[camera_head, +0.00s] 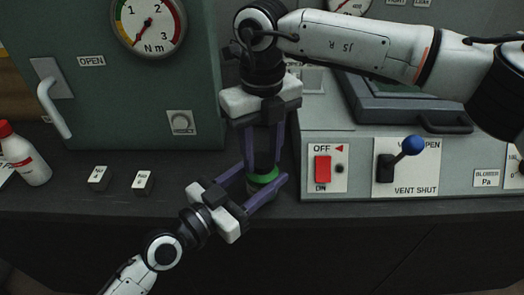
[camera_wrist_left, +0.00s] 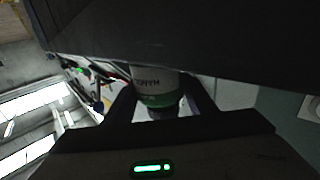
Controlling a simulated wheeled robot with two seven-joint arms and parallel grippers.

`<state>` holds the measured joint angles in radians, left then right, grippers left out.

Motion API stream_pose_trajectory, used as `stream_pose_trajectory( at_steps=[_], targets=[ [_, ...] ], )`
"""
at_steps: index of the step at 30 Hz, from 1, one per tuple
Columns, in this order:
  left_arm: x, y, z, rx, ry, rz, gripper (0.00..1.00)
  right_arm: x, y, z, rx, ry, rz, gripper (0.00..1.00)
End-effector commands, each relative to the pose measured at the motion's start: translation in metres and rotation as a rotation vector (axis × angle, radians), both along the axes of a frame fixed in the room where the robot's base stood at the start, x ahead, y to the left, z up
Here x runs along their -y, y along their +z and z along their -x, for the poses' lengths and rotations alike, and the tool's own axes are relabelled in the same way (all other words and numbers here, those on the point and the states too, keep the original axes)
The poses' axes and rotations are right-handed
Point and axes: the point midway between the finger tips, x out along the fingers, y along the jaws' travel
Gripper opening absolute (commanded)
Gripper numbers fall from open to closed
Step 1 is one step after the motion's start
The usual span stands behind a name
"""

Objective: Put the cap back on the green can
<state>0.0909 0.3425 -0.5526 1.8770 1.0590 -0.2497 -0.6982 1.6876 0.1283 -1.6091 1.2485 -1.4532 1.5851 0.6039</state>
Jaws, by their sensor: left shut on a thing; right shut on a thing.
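The green can (camera_head: 263,179) stands upright at the counter's front edge, its green band at the top and pale body below. My left gripper (camera_head: 262,192) reaches in from the lower left and is shut around it. The can's lettered white side also shows upside down in the left wrist view (camera_wrist_left: 155,88), between the fingers. My right gripper (camera_head: 264,168) points straight down over the can, shut on the dark cap (camera_head: 264,150). The cap is in line with the can's top; a dark part shows there in the wrist view (camera_wrist_left: 161,112). Whether it is seated is hidden.
A white bottle with a red top (camera_head: 25,155) and two small labelled blocks (camera_head: 99,178) (camera_head: 142,182) are to the left. The panel right of the can has a red switch (camera_head: 323,169) and a blue-knobbed lever (camera_head: 411,146). The counter's front edge is close by.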

Motion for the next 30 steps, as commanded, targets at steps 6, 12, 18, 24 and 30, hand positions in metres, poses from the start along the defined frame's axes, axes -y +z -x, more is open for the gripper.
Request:
stream_pose_trajectory(
  at_steps=[6,12,18,24,30],
  targets=[
    [0.0,0.0,0.0,-0.001,0.0,-0.001,0.0,0.0,0.0,0.0,0.0,0.003,0.0,0.55],
    [0.0,0.0,0.0,-0.001,0.0,-0.001,0.0,0.0,0.0,0.0,0.0,0.004,0.0,0.55],
    [0.0,0.0,0.0,-0.001,0.0,-0.001,0.0,0.0,0.015,-0.001,0.003,0.004,-0.001,0.55],
    [0.0,0.0,0.0,-0.001,0.0,-0.001,0.0,0.0,0.041,0.0,0.002,0.005,0.0,0.55],
    [0.0,0.0,0.0,-0.001,0.0,-0.001,0.0,0.0,0.045,0.0,0.0,0.005,0.0,0.55]
  ],
)
